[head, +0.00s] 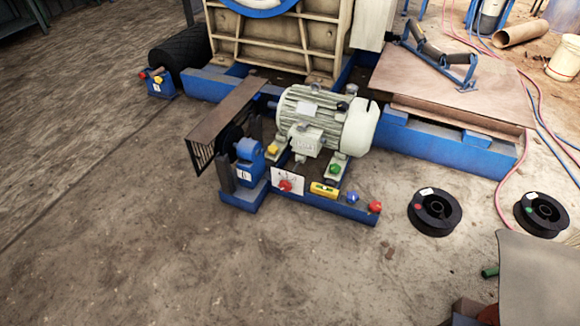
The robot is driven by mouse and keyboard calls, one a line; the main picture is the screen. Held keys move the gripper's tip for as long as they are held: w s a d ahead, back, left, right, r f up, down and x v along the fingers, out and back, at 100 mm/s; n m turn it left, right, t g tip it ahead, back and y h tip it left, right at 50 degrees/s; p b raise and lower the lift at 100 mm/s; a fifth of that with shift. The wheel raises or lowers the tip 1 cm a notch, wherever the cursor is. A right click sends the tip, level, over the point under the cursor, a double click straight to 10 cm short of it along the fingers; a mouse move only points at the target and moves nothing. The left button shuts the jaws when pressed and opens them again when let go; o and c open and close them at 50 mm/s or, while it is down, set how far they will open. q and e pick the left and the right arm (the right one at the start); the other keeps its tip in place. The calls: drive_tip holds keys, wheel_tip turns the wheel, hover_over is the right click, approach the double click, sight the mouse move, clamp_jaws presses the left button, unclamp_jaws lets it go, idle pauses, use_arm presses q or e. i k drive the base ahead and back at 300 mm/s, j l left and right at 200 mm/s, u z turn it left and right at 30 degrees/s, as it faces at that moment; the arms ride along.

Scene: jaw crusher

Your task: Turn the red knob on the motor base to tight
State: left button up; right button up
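The motor (325,122) is pale grey-green and ribbed, and sits on a blue motor base (345,207). A red knob (285,186) is on a white plate (276,176) at the front of the base. Small marks on the plate are too fine to read, and I cannot tell the knob's setting. A second red knob (375,207) is at the base's right front corner, next to a blue knob (352,198). A yellow level-like piece (324,190) lies between the plate and the blue knob. Neither of my grippers is in view.
A brown belt guard (222,112) is left of the motor. Two black spools (435,211) (542,213) lie on the floor to the right. A grey sheet (542,275) and a green tube (489,272) are at lower right. The floor (200,260) in front of the base is clear.

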sight(376, 205)
drive_tip(key=z, duration=0.8)
drive_tip(key=i+j, duration=0.05)
